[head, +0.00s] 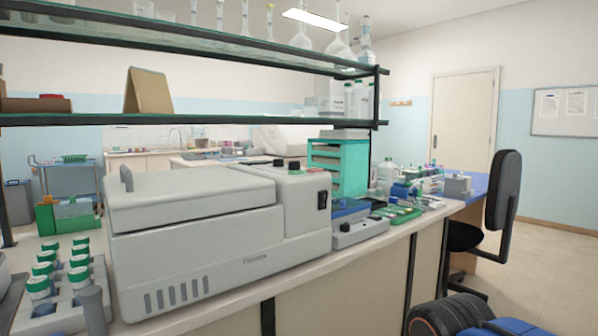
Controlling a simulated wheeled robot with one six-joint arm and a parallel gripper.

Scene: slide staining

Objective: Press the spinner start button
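A large pale grey bench machine (210,245) with a closed lid stands on the bench and looks like the spinner. Its right housing carries two dark knobs or buttons (294,165) on top and a black switch (322,200) on its right end. I cannot tell which of these is the start button. A smaller grey device (360,232) with a black knob (345,227) stands just right of the machine. My gripper is not in view.
Green-capped tubes (80,260) stand in a rack at the left. A glass shelf (200,118) runs above the machine. Teal drawers (338,165) and bottles stand behind right. A black chair (502,200) is at the right, with open floor beyond. A dark ribbed part fills the bottom right.

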